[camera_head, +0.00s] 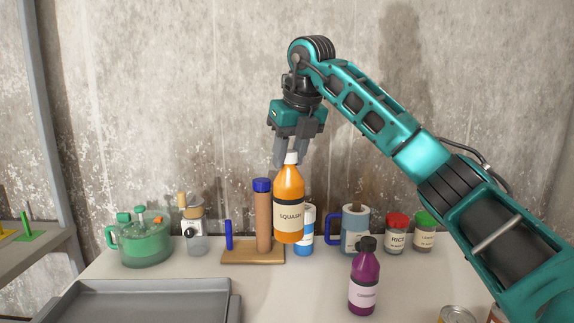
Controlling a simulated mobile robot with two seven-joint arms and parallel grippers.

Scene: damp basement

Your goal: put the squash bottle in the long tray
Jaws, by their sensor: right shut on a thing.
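The squash bottle (289,196), orange with a white cap and a pale label reading SQUASH, hangs upright in my right gripper (291,155). The gripper points down and is shut on the bottle at its white cap. The bottle appears to be above the table, in front of a white and blue container. The long tray (140,286), grey and shallow, lies at the front left, cut off by the picture's bottom edge. The visible part of the tray is empty. The bottle is to the right of the tray and behind it. My left gripper is not in view.
A wooden stand (240,254) with a brown roll is left of the bottle. A purple bottle (364,280) stands to the right. A green pot (144,243), a jar (194,240), a mug (354,232) and spice jars (396,236) line the back. A concrete wall closes the rear.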

